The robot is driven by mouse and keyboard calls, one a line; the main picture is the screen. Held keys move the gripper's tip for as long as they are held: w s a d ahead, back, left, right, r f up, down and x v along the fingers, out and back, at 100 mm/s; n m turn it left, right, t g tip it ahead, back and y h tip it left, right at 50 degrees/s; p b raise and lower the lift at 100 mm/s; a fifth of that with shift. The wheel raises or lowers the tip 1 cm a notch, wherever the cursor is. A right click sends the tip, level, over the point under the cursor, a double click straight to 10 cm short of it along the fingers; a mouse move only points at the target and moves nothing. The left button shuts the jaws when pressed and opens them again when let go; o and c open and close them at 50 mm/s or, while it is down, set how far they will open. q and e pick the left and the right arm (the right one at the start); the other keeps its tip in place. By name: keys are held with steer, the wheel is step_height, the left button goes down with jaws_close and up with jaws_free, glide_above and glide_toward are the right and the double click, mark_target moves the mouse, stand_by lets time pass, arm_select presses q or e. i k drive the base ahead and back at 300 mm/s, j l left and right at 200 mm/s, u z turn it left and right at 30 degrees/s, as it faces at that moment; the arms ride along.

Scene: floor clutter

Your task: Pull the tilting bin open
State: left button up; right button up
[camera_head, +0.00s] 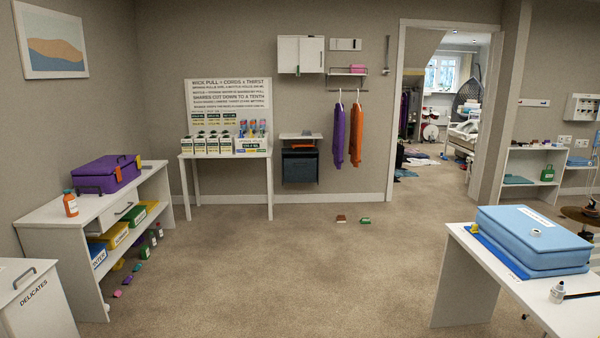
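A white bin (38,303) labelled "DELICATES" stands at the lower left, cut off by the picture's edge. It has a grey bar handle (24,278) near its top, and its visible front looks closed. A dark box-like bin (300,167) is fixed on the back wall under a small shelf; whether it tilts I cannot tell. Neither of my grippers shows in this view.
A white shelf unit (140,192) with a purple case (107,174) and an orange bottle (70,203) stands on the left. A white table (462,290) with a blue case (535,236) is at the right. Small items lie on the floor; its middle is largely clear.

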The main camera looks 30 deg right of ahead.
mark_target(298, 168)
steer(key=i+l+z, duration=0.4)
steer(key=i, duration=0.25)
steer(key=i+l+z, duration=0.35)
steer(key=i, duration=0.65)
steer(key=i+l+z, duration=0.15)
steer(key=i+z, duration=0.25)
steer(key=i, duration=3)
